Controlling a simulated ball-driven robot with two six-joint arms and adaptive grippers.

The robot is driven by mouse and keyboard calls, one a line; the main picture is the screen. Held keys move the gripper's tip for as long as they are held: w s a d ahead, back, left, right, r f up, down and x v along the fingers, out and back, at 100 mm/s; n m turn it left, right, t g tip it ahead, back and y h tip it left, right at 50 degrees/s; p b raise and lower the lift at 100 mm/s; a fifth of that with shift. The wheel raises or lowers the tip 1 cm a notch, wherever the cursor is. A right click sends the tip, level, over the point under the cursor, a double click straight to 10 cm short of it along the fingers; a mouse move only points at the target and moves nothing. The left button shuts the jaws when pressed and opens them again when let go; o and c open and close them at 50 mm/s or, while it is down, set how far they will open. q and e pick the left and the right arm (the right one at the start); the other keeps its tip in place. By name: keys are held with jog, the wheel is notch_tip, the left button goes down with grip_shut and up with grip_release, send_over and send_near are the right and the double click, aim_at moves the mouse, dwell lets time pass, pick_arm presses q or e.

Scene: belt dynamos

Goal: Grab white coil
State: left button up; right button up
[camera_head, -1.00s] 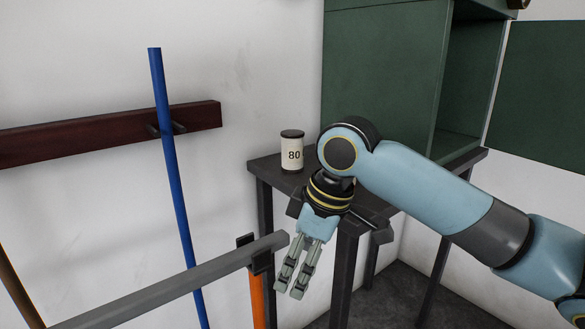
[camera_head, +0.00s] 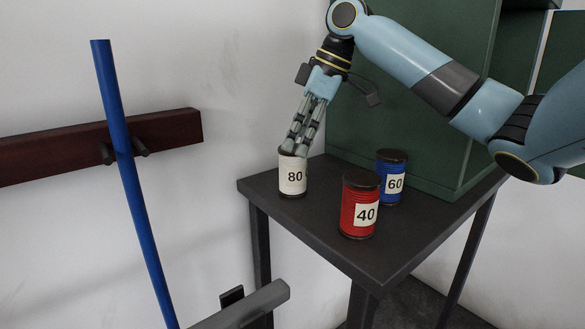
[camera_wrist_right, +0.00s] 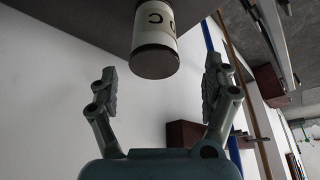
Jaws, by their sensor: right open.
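The white coil (camera_head: 292,179), labelled 80, stands upright on the dark table's left corner near the wall. My right gripper (camera_head: 296,146) points down at the coil's top, which its fingers partly hide in the head view. In the right wrist view the coil (camera_wrist_right: 156,40) shows beyond and between the spread fingers of the right gripper (camera_wrist_right: 160,90). The fingers are open, with a gap on each side of the coil. My left gripper is not in view.
A red coil (camera_head: 360,206) labelled 40 and a blue coil (camera_head: 392,180) labelled 60 stand to the right on the dark table (camera_head: 310,225). A green cabinet (camera_head: 420,110) rises behind them. A blue pole (camera_head: 130,180) leans at a wall rack (camera_head: 70,155).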

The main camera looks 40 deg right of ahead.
aim_at(285, 168)
jog(key=shift+x, duration=1.2)
jog(key=shift+w+a+f, duration=0.1)
jog(key=shift+a+f, duration=0.05)
jog(key=shift+f, duration=0.15)
jog(key=x, duration=0.3)
jog(key=b+x, duration=0.1)
jog(key=shift+w+d+f, duration=0.25)
jog(key=shift+f, duration=0.2)
jog(key=shift+c, duration=0.6)
jog(key=c, duration=0.5)
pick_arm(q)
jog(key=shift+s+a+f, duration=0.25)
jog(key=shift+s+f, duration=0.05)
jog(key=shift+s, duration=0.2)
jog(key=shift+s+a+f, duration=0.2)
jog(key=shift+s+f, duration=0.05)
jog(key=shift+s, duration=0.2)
pick_arm(e)
jog(key=c, duration=1)
